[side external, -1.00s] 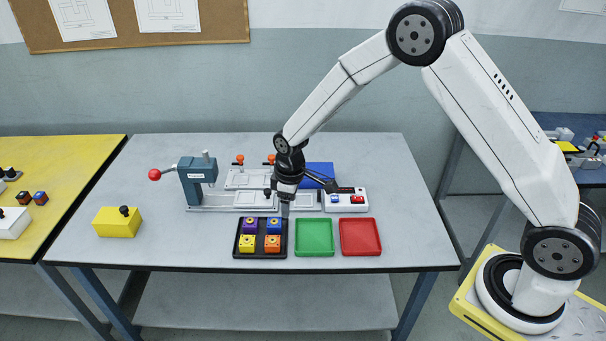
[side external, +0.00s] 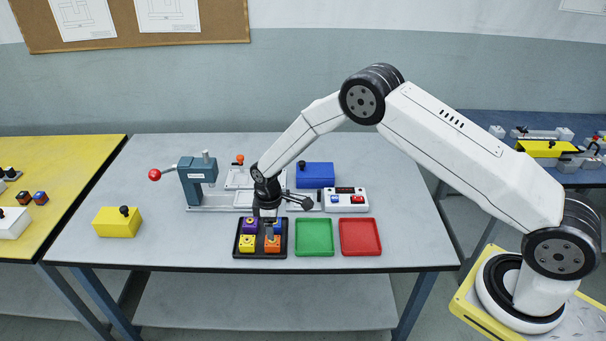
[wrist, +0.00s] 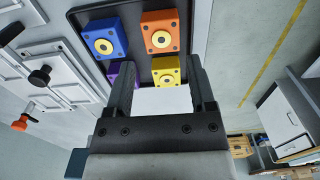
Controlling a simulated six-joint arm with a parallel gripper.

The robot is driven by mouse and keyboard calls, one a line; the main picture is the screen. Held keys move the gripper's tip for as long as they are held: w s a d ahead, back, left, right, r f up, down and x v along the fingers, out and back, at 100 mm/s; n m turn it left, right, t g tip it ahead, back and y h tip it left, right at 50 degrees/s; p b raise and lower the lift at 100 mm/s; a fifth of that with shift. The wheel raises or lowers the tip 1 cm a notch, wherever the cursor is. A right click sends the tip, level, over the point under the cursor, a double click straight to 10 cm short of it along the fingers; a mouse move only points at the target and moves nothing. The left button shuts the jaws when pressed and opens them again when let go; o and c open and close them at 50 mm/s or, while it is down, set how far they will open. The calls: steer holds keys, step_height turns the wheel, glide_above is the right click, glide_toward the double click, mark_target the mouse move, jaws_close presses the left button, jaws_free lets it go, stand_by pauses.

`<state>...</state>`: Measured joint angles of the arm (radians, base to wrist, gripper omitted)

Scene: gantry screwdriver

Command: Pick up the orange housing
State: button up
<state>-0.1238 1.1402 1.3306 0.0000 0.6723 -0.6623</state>
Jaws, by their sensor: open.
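The orange housing (side external: 272,246), a square block with a yellow round insert on top, sits in the front right of the black tray (side external: 260,256). In the wrist view the orange housing (wrist: 147,38) lies beyond my fingertips. My gripper (side external: 268,228) is low over the tray, pointing down, and partly hides the blue housing (wrist: 103,37). My gripper's two fingers (wrist: 160,82) are apart with nothing held. The yellow housing (side external: 247,243) and purple housing (side external: 249,226) share the tray. In the wrist view the purple one is partly hidden by a finger.
A green tray (side external: 314,237) and a red tray (side external: 360,237) stand right of the black tray. Behind are a blue-grey press (side external: 196,172), a white button box (side external: 346,205) and a blue block (side external: 315,175). A yellow block (side external: 117,222) is at left, with clear table between.

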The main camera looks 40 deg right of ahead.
mark_target(273, 244)
steer(key=shift+f, duration=0.65)
steer(key=shift+f, duration=2.6)
jaws_close()
steer(key=shift+r, duration=0.1)
